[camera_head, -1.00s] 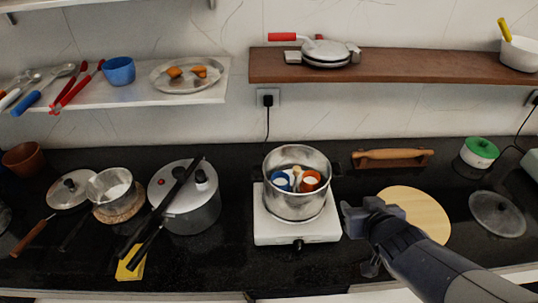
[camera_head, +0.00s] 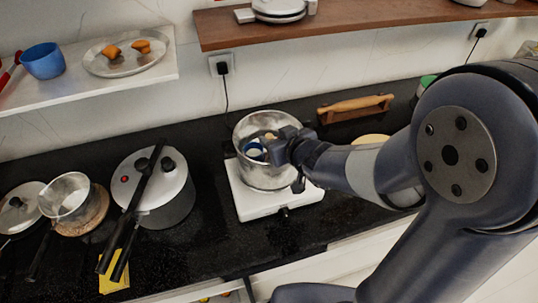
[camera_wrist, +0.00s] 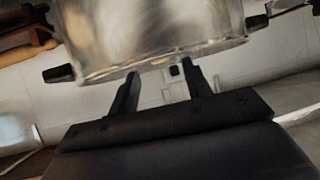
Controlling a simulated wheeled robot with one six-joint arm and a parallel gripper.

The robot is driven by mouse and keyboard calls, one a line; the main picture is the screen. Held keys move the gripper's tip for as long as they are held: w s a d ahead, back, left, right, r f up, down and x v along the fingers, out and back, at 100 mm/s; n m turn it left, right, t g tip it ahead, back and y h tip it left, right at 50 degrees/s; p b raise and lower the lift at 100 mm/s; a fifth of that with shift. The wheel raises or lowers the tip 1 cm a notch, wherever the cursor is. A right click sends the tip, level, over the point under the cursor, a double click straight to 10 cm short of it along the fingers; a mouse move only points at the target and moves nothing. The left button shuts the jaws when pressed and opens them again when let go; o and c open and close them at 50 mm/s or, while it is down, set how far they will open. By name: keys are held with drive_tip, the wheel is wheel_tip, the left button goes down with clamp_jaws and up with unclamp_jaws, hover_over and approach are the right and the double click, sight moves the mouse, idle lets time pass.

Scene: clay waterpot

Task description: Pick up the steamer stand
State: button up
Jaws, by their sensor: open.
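A steel pot (camera_head: 262,178) with black side handles stands on a white stove. It also fills the top of the wrist view (camera_wrist: 150,25). Inside it, a blue cup (camera_head: 254,150) and part of a light knob-topped stem (camera_head: 269,137) show; this looks like the steamer stand. My forearm and wrist hide its right side and the orange cup. In the head view my gripper (camera_head: 270,152) is at the pot's right side, over the rim. In the wrist view its two black fingers (camera_wrist: 162,72) are apart with nothing between them, close to the pot wall.
The white stove (camera_head: 252,203) is under the pot. A pressure cooker (camera_head: 165,195) stands to its left, with long black handles. A wooden rolling pin on a rack (camera_head: 355,106) lies behind right. A brown shelf (camera_head: 360,25) hangs above.

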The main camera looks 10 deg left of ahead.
sight(271, 137)
drive_tip(key=shift+f+x, duration=0.15)
drive_tip(key=shift+x, duration=0.9)
drive_tip(key=shift+f+x, duration=0.2)
drive_tip(key=shift+x, duration=0.9)
drive_tip(key=shift+s, duration=0.2)
clamp_jaws()
drive_tip(key=shift+r, duration=0.1)
